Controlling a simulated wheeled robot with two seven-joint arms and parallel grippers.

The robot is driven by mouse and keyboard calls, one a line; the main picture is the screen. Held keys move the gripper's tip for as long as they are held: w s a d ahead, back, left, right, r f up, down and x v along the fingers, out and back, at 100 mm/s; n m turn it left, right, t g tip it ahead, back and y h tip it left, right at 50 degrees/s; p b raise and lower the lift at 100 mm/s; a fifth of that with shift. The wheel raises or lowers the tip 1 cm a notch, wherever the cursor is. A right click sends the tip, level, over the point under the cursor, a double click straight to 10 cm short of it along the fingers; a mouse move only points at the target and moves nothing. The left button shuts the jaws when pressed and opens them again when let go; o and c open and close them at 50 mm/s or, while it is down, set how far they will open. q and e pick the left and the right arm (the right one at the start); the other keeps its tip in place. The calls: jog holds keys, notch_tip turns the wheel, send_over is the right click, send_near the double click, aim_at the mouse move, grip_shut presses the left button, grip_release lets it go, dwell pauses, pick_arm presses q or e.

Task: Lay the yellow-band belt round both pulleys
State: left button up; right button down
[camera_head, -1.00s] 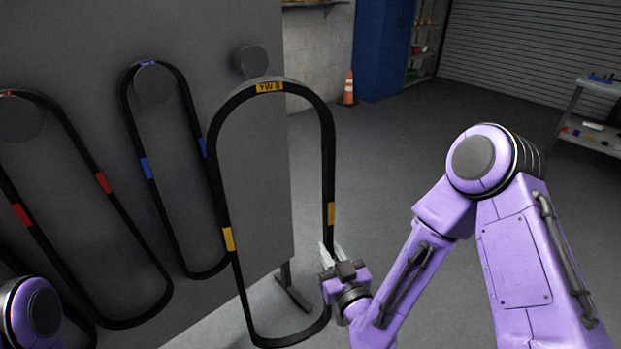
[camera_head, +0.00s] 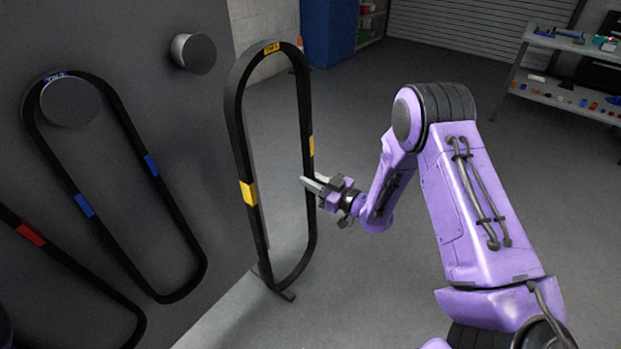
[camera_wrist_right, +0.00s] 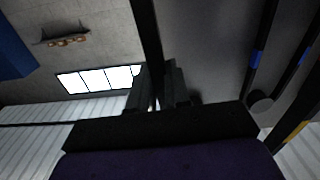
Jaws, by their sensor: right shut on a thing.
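The yellow-band belt (camera_head: 248,193) is a tall black loop with yellow bands and a yellow label at its top. It hangs upright in the air, right of the grey panel (camera_head: 160,135). My right gripper (camera_head: 314,184) is shut on the belt's right-hand strand, below a yellow band. In the right wrist view, the strand (camera_wrist_right: 149,35) runs up from between the jaws (camera_wrist_right: 158,88). A bare round pulley (camera_head: 195,54) sticks out of the panel, left of the belt's top and apart from it. I cannot make out a second bare pulley. My left gripper is out of view.
A blue-band belt (camera_head: 84,205) hangs on another round pulley (camera_head: 68,101) at the left. Part of a red-band belt (camera_head: 30,234) shows at the lower left. A shelf (camera_head: 570,97) stands far right. The floor between is clear.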

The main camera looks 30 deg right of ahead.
jog(key=shift+r+n+p, duration=0.3)
jog(key=shift+r, duration=0.15)
jog(key=s+a+r+n, duration=0.4)
jog(key=s+r+n, duration=0.5)
jog(key=r+n, duration=0.4)
jog(key=shift+s+r+n+p, duration=0.3)
jog(key=shift+s+n, duration=0.1)
jog(key=shift+n, duration=0.1)
